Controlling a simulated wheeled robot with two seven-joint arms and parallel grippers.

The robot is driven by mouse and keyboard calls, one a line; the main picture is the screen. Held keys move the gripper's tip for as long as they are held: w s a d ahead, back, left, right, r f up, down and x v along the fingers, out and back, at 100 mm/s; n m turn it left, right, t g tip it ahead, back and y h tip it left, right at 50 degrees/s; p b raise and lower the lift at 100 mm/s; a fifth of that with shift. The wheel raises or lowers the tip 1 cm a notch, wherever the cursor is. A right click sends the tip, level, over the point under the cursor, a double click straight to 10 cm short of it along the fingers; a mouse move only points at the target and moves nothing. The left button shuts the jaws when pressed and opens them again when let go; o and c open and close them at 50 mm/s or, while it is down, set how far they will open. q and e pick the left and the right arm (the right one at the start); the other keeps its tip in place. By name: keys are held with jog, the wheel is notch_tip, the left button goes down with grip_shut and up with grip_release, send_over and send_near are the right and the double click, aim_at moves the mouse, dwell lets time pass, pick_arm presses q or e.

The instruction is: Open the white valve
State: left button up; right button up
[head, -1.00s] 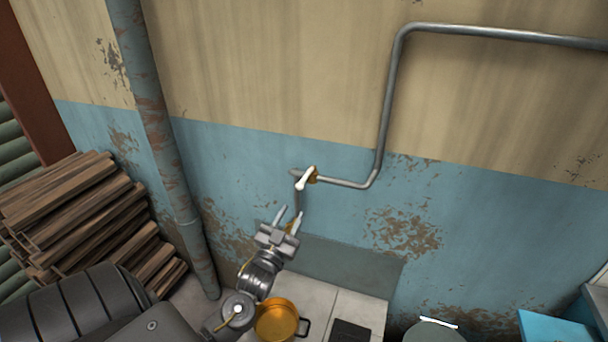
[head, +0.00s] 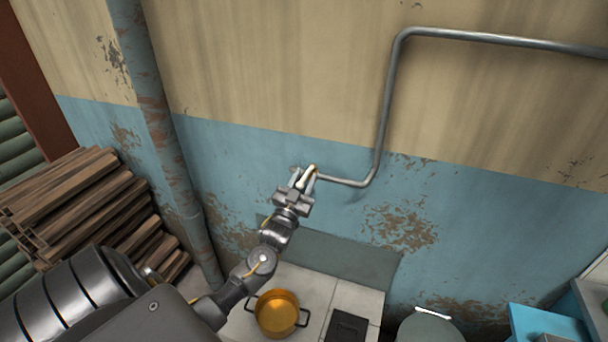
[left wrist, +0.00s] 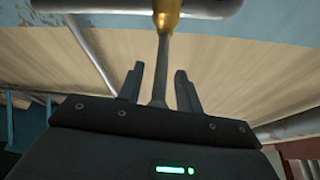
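The white valve handle (head: 308,175) is at the left end of a grey wall pipe (head: 345,181), with brass at its joint. My left gripper (head: 302,178) is raised to it, fingers pointing up and spread on either side of the handle, partly hiding it. In the left wrist view, the open fingers (left wrist: 159,74) have a slim greyish rod between them, with gaps visible on both sides. The rod runs up to a brass fitting (left wrist: 168,12) on a horizontal pipe. I cannot tell whether either finger touches it. My right gripper is not in view.
A thick vertical pipe (head: 160,135) and stacked wood (head: 80,205) are at left. An orange pot (head: 277,313) stands on the tiled counter (head: 306,286) below my arm, beside a dark flat object (head: 347,327).

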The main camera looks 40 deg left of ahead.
pick_arm(q)
jog(key=shift+w+r, duration=0.1)
jog(key=shift+w, duration=0.15)
grip_shut()
